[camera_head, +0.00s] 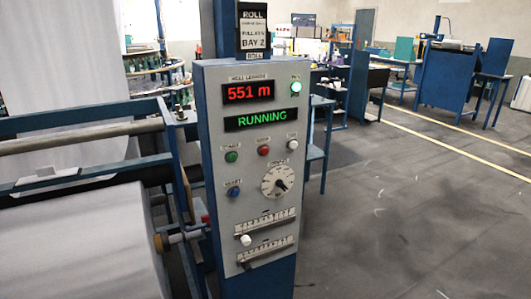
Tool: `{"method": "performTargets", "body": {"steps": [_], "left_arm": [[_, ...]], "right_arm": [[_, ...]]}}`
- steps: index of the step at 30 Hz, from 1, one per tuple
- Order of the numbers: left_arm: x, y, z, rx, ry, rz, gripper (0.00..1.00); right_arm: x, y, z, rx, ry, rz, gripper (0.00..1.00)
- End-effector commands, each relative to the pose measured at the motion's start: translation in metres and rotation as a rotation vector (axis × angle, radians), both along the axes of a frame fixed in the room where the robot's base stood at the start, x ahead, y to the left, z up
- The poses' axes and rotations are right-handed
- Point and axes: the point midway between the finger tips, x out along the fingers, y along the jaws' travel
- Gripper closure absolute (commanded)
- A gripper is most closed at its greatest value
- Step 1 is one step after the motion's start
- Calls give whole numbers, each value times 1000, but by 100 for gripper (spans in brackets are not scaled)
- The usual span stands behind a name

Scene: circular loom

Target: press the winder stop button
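The winder control panel (255,190) stands upright on a blue post in the middle of the view. Its upper display (248,93) reads 551 m in red, and the lower display (247,121) reads RUNNING in green. A green lamp (296,88) glows at the top right. Below are a green button (231,156), a red button (263,151), a white button (292,143) and a blue button (234,192). Their small labels are too blurred to read surely. Neither of my grippers is in view.
A large white roll (85,245) in a blue frame is at left. Open grey floor (410,220) lies to the right, with workbenches behind.

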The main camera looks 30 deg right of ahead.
Motion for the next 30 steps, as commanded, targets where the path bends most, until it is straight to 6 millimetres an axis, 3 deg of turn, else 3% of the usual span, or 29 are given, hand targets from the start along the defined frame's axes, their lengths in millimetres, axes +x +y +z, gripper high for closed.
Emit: {"method": "performTargets", "body": {"steps": [4,9,10,30], "left_arm": [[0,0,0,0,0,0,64],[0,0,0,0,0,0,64],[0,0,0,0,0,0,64],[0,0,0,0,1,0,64]], "right_arm": [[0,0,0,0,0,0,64],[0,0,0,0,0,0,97],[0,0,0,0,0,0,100],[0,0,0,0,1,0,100]]}}
